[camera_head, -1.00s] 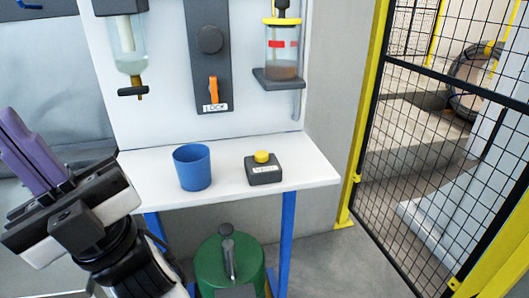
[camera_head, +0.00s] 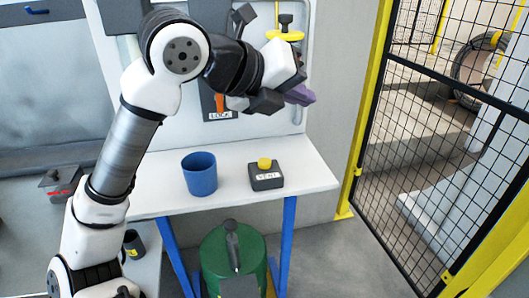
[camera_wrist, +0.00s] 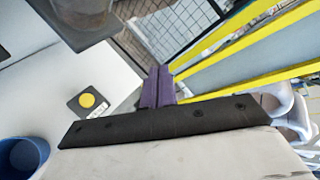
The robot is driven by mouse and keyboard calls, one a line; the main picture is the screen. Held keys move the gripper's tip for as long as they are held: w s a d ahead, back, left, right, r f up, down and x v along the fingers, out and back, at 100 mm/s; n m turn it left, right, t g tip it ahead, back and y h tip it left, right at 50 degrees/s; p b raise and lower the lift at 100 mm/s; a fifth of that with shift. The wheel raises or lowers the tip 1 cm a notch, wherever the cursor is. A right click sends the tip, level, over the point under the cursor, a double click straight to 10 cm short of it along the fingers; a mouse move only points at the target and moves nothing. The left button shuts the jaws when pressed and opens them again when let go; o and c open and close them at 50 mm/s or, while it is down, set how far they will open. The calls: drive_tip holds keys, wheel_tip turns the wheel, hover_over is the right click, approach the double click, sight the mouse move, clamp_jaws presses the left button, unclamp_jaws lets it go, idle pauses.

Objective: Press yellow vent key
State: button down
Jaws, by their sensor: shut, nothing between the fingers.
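The yellow vent key (camera_head: 264,162) is a round button on a small dark box (camera_head: 266,181) with a white label, standing on the white shelf (camera_head: 232,199). In the wrist view the key (camera_wrist: 87,100) lies to the left of my gripper. My gripper (camera_head: 305,96) has purple fingers pressed together and empty. It appears above and right of the key in the head view, apart from it. The purple fingers (camera_wrist: 158,86) also show in the wrist view.
A blue cup (camera_head: 199,174) stands on the shelf left of the key box. A wall panel with an orange lever (camera_head: 220,103) and hanging containers is behind my arm. A yellow-framed mesh fence (camera_head: 366,110) stands at right. A green drum (camera_head: 233,262) is under the shelf.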

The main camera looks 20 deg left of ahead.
drive_tip(key=w+a+f+n+g+y, duration=0.1)
drive_tip(key=a+f+n+y, duration=0.2)
drive_tip(key=a, duration=0.4)
drive_tip(key=shift+w+f+n+y, duration=0.2)
drive_tip(key=shift+n+y, duration=0.1)
drive_tip(key=shift+y, duration=0.6)
drive_tip(key=b, duration=0.5)
hover_over(261, 164)
wheel_tip(261, 164, down, 7)
drive_tip(key=shift+f, duration=0.2)
drive_tip(key=shift+f+b, duration=0.5)
drive_tip(key=shift+f, duration=0.2)
drive_tip(key=shift+f, duration=0.15)
drive_tip(key=shift+f+b, duration=0.3)
drive_tip(key=shift+b, duration=0.3)
